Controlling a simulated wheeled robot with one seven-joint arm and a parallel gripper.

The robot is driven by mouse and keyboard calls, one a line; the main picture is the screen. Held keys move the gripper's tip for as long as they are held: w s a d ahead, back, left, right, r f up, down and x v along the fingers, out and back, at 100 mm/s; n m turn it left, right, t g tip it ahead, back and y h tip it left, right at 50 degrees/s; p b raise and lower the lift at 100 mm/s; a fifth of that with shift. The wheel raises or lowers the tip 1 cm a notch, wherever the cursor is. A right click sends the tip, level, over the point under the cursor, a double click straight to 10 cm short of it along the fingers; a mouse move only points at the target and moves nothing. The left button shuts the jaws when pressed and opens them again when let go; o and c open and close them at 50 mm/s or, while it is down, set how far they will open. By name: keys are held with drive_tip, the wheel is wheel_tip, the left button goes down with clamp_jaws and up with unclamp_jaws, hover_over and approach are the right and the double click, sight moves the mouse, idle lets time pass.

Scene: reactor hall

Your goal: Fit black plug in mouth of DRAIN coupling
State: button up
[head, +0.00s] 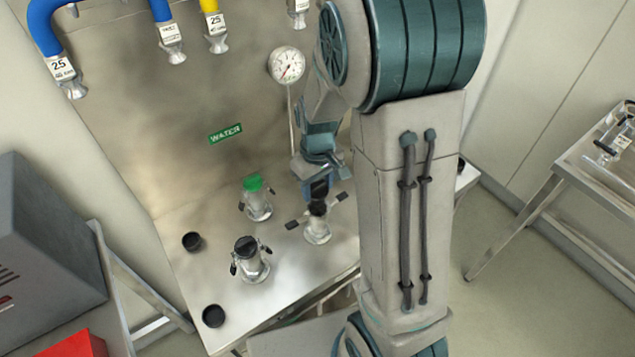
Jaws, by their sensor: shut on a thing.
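My gripper (319,192) points down over the right-hand metal coupling (317,232) on the steel bench. It is shut on a black plug (317,208), which is at the top of that coupling. I cannot tell whether the plug sits in the mouth or just above it. This coupling's two dark lever arms stand out to the sides. A second coupling (257,206) has a green top, and a third (249,267) has a black top; their levers hang down. No DRAIN label is readable, so I cannot tell which coupling bears that name.
Two loose black caps (192,242) (213,316) lie on the bench's left side. A gauge (287,65) on a thin stem stands behind my gripper. Hoses (42,25) hang above a panel with a green WATER sign (225,133). A side table (610,165) is at right.

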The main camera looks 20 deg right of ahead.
sight(318, 203)
drive_tip(key=shift+f+b, duration=2.05)
drive_tip(key=shift+f, duration=1.1)
drive_tip(key=shift+s, duration=0.1)
